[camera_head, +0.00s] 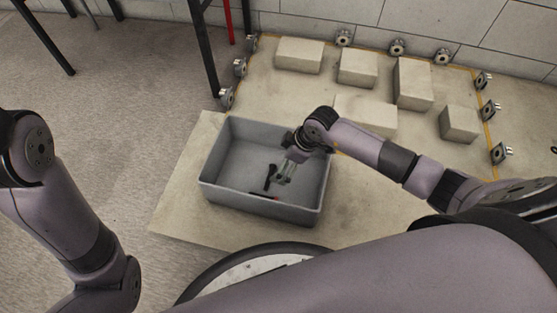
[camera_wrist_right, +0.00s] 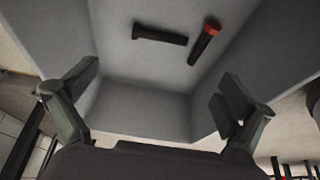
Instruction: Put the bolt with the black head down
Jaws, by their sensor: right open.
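The bolt with the black head (camera_wrist_right: 160,36) lies in the grey bin (camera_head: 222,187), apart from my fingers in the right wrist view. A bolt with a red head (camera_wrist_right: 206,42) lies just right of it, at an angle. My right gripper (camera_head: 279,177) reaches down into the bin. Its two fingers are spread wide with nothing between them, as the right wrist view (camera_wrist_right: 158,85) shows. In the head view a dark shape beside the fingers cannot be told apart as finger or bolt. My left arm shows at the left, but its gripper is out of the picture.
The bin stands on a pale board (camera_head: 180,214), and its walls surround my right gripper. Black table legs (camera_head: 205,50) rise at the back left.

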